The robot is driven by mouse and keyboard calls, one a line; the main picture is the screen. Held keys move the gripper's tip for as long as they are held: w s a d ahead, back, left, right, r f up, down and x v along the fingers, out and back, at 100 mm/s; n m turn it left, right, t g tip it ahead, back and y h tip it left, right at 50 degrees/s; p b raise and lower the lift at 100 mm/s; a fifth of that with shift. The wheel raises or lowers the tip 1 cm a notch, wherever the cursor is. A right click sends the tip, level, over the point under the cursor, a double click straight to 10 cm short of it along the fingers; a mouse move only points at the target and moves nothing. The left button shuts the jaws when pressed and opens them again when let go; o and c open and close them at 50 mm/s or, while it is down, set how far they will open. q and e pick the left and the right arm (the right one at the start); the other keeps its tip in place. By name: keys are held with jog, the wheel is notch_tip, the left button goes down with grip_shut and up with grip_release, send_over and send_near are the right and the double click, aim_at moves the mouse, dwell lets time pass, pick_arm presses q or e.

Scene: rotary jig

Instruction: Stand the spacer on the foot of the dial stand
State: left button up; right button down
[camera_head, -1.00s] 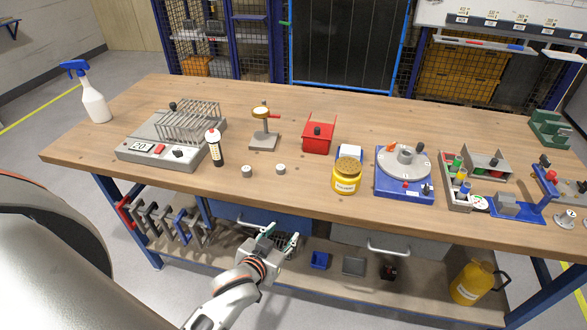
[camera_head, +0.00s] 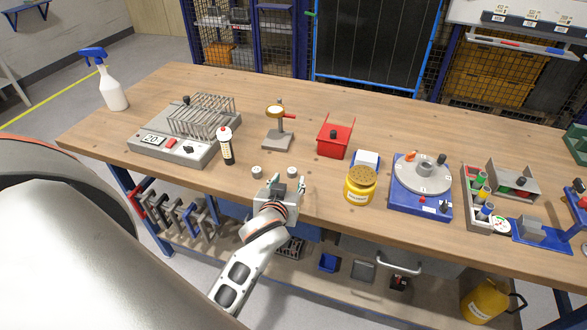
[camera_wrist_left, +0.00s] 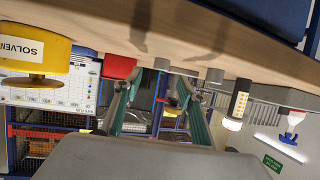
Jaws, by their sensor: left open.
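Two small grey cylinders stand near the table's front edge, a left one (camera_head: 257,172) and a right one (camera_head: 292,172); I cannot tell which is the spacer. In the left wrist view, which looks upside down, the right one (camera_wrist_left: 162,64) lies just beyond the fingertips and the left one (camera_wrist_left: 214,75) off to the side. The dial stand (camera_head: 280,122), with a flat grey foot (camera_head: 277,142), stands behind them; nothing is seen on the foot. My left gripper (camera_head: 288,183) is open and empty at the front edge, before the right cylinder. My right gripper is not in view.
A red box (camera_head: 334,138), a yellow solvent can (camera_head: 360,186) and a blue rotary jig (camera_head: 421,201) stand to the right.

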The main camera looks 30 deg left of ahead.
aim_at(292, 171)
pick_arm(q)
jog(key=x, duration=0.6)
jog(key=shift+w+a+p, duration=0.25)
jog(key=shift+p, duration=0.1)
grip_shut()
